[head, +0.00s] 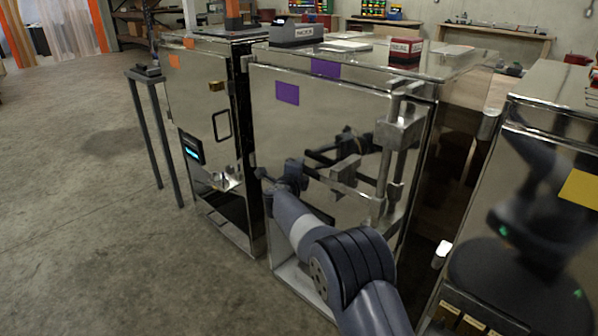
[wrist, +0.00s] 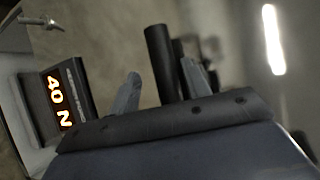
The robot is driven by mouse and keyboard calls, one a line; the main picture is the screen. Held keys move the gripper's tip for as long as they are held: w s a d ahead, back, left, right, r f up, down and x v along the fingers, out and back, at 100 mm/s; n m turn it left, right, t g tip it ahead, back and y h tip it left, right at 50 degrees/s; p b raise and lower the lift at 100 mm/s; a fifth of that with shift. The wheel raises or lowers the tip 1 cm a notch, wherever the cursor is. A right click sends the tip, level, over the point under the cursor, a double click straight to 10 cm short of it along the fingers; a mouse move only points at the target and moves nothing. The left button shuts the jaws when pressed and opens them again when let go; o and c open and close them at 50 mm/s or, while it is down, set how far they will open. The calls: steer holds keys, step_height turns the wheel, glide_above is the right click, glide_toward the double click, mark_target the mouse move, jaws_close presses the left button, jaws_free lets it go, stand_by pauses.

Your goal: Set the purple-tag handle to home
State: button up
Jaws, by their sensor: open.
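The purple-tag cabinet has a mirror-like door (head: 300,125) with a purple tag (head: 287,92) at its upper left and another purple tag (head: 325,68) on its top edge. A metal lever handle (head: 345,188) runs leftward across the door from a vertical rod assembly (head: 400,130) at the right. My gripper (head: 283,175) is at the lever's left end, in front of the door. In the wrist view, a dark cylindrical grip (wrist: 163,65) stands between the two open fingers of my gripper (wrist: 160,87), with visible gaps. The lever's far end is partly hidden by my gripper.
An orange-tag cabinet (head: 205,75) stands left, a yellow-tag cabinet (head: 550,110) right. A red box (head: 405,53) and a grey device (head: 296,32) sit on top. The floor (head: 90,190) at left is clear.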

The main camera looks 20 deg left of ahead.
steer(key=v, duration=1)
steer(key=shift+s, duration=0.4)
steer(key=shift+w+r, duration=0.1)
steer(key=shift+w, duration=0.05)
steer(key=x, duration=1)
steer(key=shift+w, duration=0.25)
steer(key=shift+s, duration=0.1)
stand_by(0.4)
